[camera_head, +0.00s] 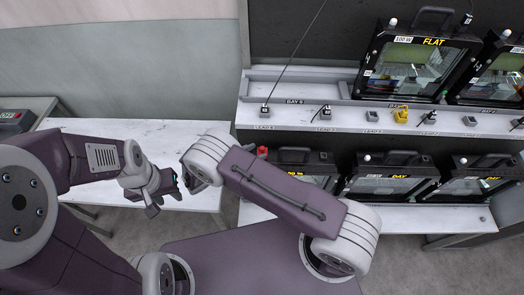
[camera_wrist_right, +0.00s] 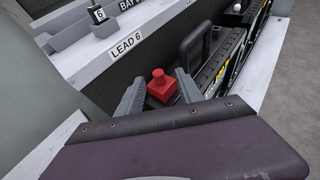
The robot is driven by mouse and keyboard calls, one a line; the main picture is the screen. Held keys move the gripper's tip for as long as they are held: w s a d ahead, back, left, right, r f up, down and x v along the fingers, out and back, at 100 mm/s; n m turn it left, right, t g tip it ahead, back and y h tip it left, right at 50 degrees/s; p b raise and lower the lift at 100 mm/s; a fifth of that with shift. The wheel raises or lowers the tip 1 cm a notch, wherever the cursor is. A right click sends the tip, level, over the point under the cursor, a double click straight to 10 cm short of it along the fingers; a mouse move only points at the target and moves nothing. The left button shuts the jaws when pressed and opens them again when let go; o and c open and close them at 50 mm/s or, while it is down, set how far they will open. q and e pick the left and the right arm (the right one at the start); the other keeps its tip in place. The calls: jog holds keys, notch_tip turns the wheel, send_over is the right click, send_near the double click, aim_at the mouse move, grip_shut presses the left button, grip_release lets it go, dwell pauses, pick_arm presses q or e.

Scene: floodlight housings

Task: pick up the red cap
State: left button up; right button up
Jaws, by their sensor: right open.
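The red cap (camera_wrist_right: 160,85) shows in the right wrist view, with a square base and a raised knob. It sits beside a black housing, just below the LEAD 6 edge. In the head view only a small part of the cap (camera_head: 262,151) shows past my right arm. My right gripper (camera_wrist_right: 159,92) is open, its grey fingers to the left and right of the cap in the picture; I cannot tell whether they touch it. The head view hides these fingers behind the arm. My left gripper (camera_head: 166,191) looks open and empty by the white table.
Black floodlight housings stand on the upper shelf (camera_head: 250,115) and the lower shelf. A black housing (camera_wrist_right: 215,70) with a handle is close to the right finger. Lead connectors and a yellow piece (camera_head: 401,115) lie along the upper shelf. The white table (camera_head: 110,130) is mostly clear.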

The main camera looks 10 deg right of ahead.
jog(key=shift+w+d+f, duration=0.55)
jog(key=shift+w+d, duration=0.15)
jog(key=shift+w, duration=0.1)
jog(key=x, duration=0.4)
jog(key=shift+s+d, duration=0.2)
jog(key=shift+d, duration=0.35)
jog(key=shift+w+d+f, duration=0.2)
jog(key=shift+w, duration=0.15)
jog(key=shift+s, duration=0.1)
grip_shut()
